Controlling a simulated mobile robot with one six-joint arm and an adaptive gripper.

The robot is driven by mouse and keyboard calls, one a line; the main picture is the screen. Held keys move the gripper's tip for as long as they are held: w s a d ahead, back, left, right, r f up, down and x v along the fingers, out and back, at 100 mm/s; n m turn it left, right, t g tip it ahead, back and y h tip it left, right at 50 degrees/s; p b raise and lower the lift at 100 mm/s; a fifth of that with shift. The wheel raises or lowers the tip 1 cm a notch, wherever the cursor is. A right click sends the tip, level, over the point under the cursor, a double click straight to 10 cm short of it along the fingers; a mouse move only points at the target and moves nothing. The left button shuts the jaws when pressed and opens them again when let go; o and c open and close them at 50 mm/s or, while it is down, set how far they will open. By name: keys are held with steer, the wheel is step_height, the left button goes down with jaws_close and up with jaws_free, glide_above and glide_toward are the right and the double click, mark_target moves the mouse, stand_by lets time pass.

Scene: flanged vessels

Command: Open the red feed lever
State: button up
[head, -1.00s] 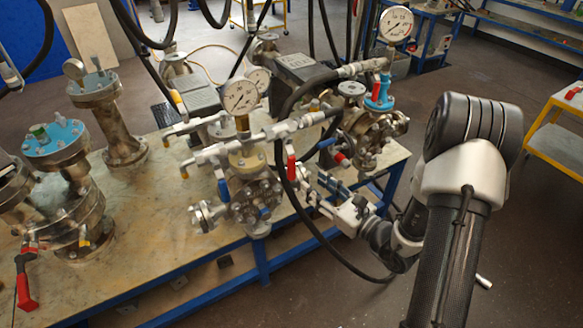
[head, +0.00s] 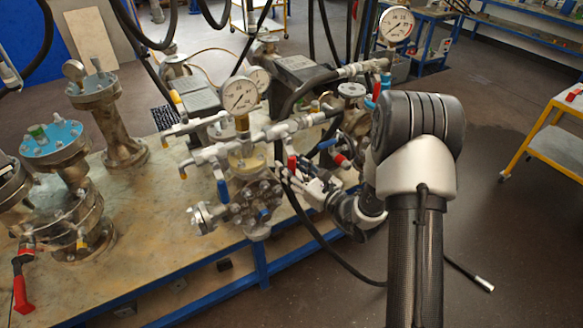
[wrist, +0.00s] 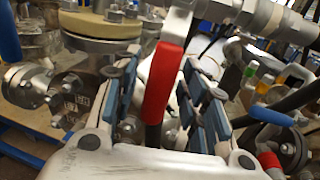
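A red-sleeved lever (head: 292,165) hangs down from the pipework on the front flanged vessel (head: 250,195). In the wrist view the red lever (wrist: 163,85) stands between the two blue-padded fingers of my gripper (wrist: 160,105). Gaps show on both sides of it, so the fingers are open and not clamped on it. The lever's lower end is dark and partly hidden by the gripper body. In the head view my gripper (head: 290,178) reaches in from the right, close to the lever.
A blue lever (head: 222,190) hangs to the left, and another red handle (head: 340,158) sits to the right. A pressure gauge (head: 240,95) stands above. A black hose (head: 310,232) loops below my gripper. A red lever (head: 22,290) is at far left.

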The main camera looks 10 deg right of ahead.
jaws_close()
stand_by(0.5)
steer(key=shift+d, duration=0.1)
